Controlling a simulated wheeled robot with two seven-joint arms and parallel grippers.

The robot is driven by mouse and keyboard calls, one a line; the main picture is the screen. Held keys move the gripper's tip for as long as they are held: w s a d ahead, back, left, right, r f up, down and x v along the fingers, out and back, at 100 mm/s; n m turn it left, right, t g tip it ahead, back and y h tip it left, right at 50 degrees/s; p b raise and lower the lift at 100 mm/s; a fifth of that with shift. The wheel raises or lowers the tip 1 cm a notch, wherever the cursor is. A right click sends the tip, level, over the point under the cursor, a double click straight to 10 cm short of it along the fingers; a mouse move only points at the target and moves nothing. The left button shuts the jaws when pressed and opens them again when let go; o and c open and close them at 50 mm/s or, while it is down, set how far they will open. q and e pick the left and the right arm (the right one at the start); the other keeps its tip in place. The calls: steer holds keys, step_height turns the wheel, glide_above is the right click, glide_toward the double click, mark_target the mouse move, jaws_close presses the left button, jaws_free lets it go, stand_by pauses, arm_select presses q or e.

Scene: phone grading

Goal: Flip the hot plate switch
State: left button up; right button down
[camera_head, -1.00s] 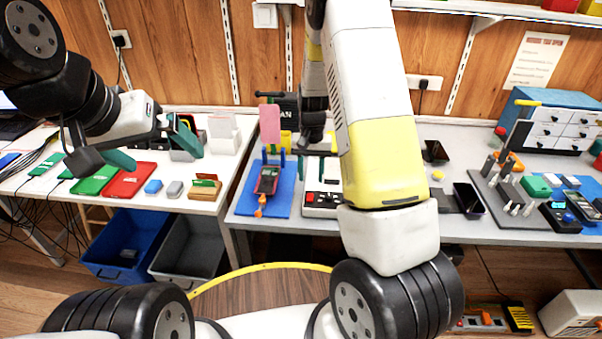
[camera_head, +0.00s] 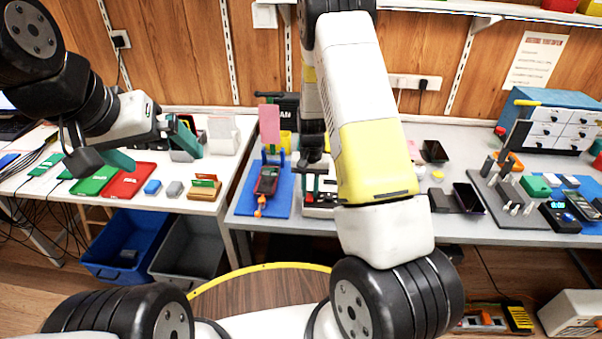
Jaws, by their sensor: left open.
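A white, box-shaped device (camera_head: 320,211) with a dark top, which looks like the hot plate, sits on the right-hand bench just right of the blue mat. My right gripper (camera_head: 319,190) is over its front, pointing down, with its dark green fingers close to or touching it. The fingers and my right arm hide most of the device, including its switch area. Whether these fingers are open or shut is unclear. My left gripper (camera_head: 153,151) is open and empty above the left table, its green fingers wide apart.
A blue mat (camera_head: 245,203) holds a red and black meter (camera_head: 267,181) beside the device. Dark phones (camera_head: 468,198) and a grey tool stand (camera_head: 515,230) lie to the right. Red and green pads (camera_head: 129,181) lie on the left table. Blue and grey bins (camera_head: 190,250) stand below.

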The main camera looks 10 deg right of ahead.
mark_target(309, 201)
steer(key=shift+s+a+t+h, duration=0.15)
steer(key=shift+s+t+h, duration=0.25)
steer(key=shift+t, duration=0.7)
steer(key=shift+s+r+t, duration=0.1)
steer(key=shift+t, duration=0.4)
steer(key=c, duration=1.3)
jaws_free()
steer(key=shift+r, duration=0.15)
steer(key=v, duration=0.7)
steer(key=shift+s+r, duration=0.1)
steer(key=shift+r, duration=0.15)
